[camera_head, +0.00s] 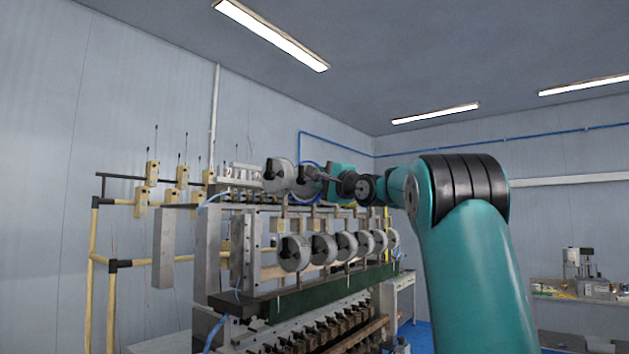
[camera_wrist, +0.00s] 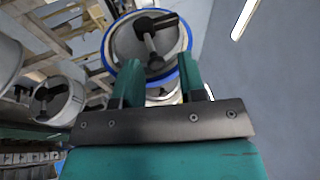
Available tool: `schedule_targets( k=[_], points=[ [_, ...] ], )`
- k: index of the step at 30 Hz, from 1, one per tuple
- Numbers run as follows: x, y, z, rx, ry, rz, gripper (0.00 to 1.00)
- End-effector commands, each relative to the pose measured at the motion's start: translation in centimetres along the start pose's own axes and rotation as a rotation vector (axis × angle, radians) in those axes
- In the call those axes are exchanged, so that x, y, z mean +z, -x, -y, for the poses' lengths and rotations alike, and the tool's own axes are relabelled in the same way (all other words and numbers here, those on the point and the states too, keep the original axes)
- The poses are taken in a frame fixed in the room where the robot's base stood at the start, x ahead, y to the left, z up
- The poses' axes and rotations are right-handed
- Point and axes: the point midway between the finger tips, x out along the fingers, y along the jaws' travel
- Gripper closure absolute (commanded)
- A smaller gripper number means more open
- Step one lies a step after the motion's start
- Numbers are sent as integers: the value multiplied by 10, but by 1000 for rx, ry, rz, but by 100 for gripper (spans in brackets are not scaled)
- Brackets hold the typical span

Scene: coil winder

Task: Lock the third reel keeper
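In the wrist view, a grey reel with a blue rim (camera_wrist: 186,50) faces me just beyond my gripper (camera_wrist: 162,72). In the head view, the blue-rimmed reel (camera_head: 306,180) is in the upper row, right of another reel (camera_head: 277,176). My gripper's fingertips are hard to make out there, beside it.
A lower row of several grey reels (camera_head: 293,253) hangs on the winder below. Another reel (camera_wrist: 58,101) with a dark keeper is at left in the wrist view. Yellow posts (camera_head: 90,275) stand at left. Open room lies right of the winder.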

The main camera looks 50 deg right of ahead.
Motion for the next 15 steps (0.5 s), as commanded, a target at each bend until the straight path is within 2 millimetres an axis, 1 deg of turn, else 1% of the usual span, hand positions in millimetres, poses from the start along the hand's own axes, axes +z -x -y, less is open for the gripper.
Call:
schedule_targets(
  k=[15],
  points=[
    [0, 41, 8, 0, 1, -3, 63]
  ],
)
